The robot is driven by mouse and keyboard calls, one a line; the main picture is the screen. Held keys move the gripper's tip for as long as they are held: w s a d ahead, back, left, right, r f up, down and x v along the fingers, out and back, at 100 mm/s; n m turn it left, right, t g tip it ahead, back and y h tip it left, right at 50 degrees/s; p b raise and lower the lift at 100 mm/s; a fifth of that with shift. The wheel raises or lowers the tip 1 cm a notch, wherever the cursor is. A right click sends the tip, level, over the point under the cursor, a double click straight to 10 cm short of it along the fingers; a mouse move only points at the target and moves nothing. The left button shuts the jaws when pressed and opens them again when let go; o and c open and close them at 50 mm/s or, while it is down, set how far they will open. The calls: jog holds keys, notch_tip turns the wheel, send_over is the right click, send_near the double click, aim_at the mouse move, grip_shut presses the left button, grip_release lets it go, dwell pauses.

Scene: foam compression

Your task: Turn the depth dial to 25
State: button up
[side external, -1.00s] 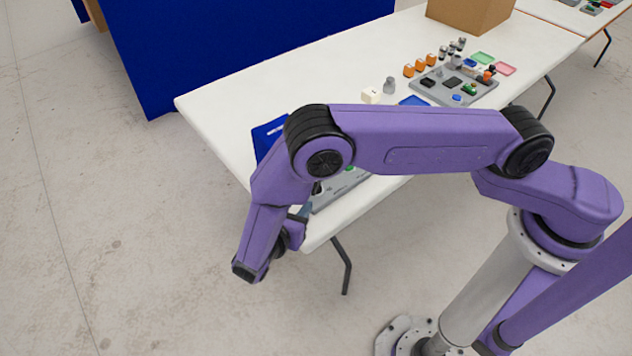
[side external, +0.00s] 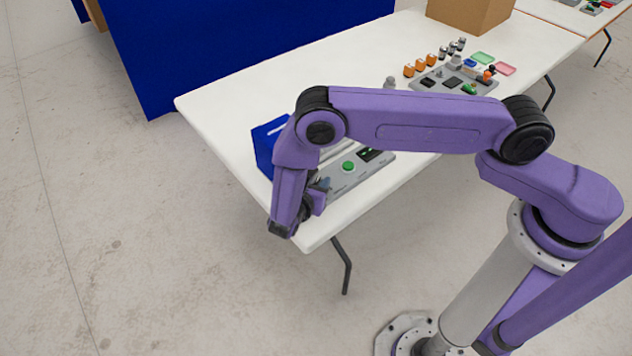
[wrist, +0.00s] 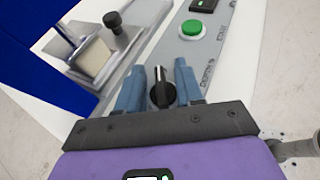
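The depth dial (wrist: 161,91) is a round black knob with a pale pointer line on the grey control panel (wrist: 213,72). In the wrist view it sits between the two blue fingertips of my gripper (wrist: 158,85). The fingers stand apart on either side of the dial, with a gap visible on both sides. I cannot read the dial's setting. In the side external view my gripper (side external: 318,187) is at the panel's near left end, and my arm hides the dial there.
A green button (wrist: 192,28) and a dark display (wrist: 207,4) lie further along the panel. Beside it are a foam block (wrist: 93,56), a black knob (wrist: 113,20) and a blue housing (side external: 264,147). Orange blocks (side external: 420,66) and a cardboard box (side external: 470,14) stand further back on the white table (side external: 235,98).

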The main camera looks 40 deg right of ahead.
jog(key=shift+c, duration=0.3)
grip_shut()
jog(key=n+t+y, duration=0.5)
jog(key=n, duration=0.1)
jog(key=shift+n, duration=0.3)
jog(key=n+y, duration=0.2)
jog(key=y, duration=0.1)
jog(key=n+t+y, duration=0.1)
jog(key=n+y, duration=0.2)
jog(key=shift+t+y, duration=0.3)
jog(key=shift+n, duration=0.3)
jog(key=shift+o, duration=0.3)
grip_release()
